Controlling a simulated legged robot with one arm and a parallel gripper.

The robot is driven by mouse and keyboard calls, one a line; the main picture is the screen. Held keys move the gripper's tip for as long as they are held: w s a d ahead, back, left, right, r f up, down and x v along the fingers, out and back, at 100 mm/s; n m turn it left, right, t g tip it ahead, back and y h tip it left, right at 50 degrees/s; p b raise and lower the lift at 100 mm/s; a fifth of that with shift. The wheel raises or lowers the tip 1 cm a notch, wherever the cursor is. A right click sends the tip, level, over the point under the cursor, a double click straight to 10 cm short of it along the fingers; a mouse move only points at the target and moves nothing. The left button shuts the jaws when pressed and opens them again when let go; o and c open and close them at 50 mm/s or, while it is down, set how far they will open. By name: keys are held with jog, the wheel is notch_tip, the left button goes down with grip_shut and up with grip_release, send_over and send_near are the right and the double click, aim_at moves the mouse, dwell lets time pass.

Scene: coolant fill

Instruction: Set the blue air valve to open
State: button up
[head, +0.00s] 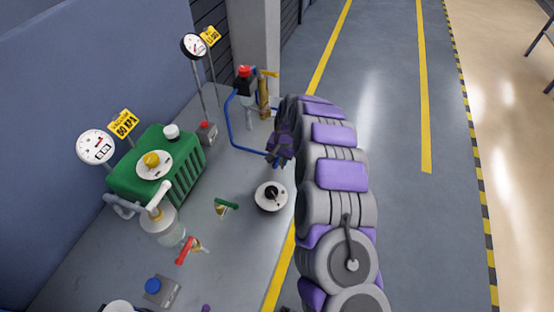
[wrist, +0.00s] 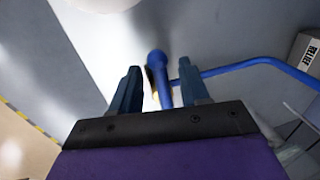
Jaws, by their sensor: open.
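The blue air valve shows in the wrist view as a blue handle with a rounded end (wrist: 158,59), at the end of a thin blue pipe (wrist: 250,63). My gripper (wrist: 160,68) is open, with one finger on each side of the handle. I cannot tell whether either finger touches it.
A green tank (head: 165,170) with a yellow cap stands at left, near a white gauge (head: 96,147). A green-handled valve (head: 226,207), a red-handled valve (head: 188,248) and a round white lid (head: 271,196) lie nearby. A grey RELIEF box (wrist: 306,50) is right in the wrist view. Open floor lies right.

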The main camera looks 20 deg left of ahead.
jog(key=shift+c, duration=0.2)
grip_shut()
dwell(0.4)
